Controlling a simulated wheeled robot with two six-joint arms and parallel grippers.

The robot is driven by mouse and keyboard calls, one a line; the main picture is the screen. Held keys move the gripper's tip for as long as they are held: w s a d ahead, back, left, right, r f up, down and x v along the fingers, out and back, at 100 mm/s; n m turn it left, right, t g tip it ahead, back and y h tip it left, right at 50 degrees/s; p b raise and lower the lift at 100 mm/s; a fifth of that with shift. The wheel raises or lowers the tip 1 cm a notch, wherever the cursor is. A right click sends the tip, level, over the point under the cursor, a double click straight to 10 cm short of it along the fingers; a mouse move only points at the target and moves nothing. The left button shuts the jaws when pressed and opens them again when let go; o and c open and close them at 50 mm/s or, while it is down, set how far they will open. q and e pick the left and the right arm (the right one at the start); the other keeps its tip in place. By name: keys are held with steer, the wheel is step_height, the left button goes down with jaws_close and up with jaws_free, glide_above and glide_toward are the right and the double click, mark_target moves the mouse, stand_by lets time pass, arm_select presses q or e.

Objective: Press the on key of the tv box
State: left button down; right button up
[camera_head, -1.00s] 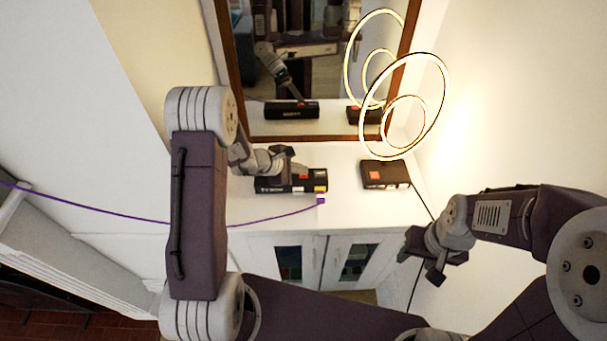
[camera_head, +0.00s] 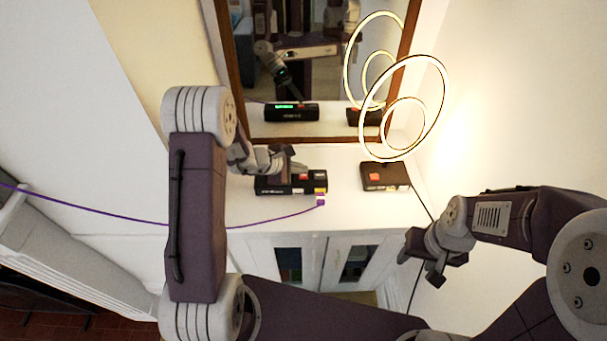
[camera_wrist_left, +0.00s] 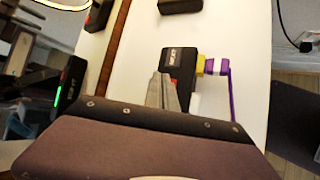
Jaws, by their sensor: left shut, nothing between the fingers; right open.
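A black box (camera_head: 274,185), which I take for the tv box, lies on the white cabinet top in front of the mirror. It has a red key (camera_head: 303,177) on top and a yellow part (camera_head: 320,190) at its right end. In the left wrist view the box (camera_wrist_left: 181,60) lies just beyond my fingers, which hide part of it. My left gripper (camera_head: 297,167) is shut and empty, close above the box; contact cannot be told. The box's reflection shows a lit green strip (camera_head: 284,105). My right gripper (camera_head: 424,263) is open and empty, away from the box.
A second black box (camera_head: 385,177) with a red patch stands to the right, beside a ring lamp (camera_head: 405,108). A purple cable (camera_head: 270,216) ends near the first box's yellow part. The mirror (camera_head: 242,120) stands behind; the white top (camera_head: 345,205) has bare room in front.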

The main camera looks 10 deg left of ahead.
mark_target(301, 177)
arm_select(q)
steer(key=shift+r, duration=0.15)
step_height(301, 177, up, 5)
steer(key=p, duration=0.3)
stand_by(0.4)
stand_by(0.6)
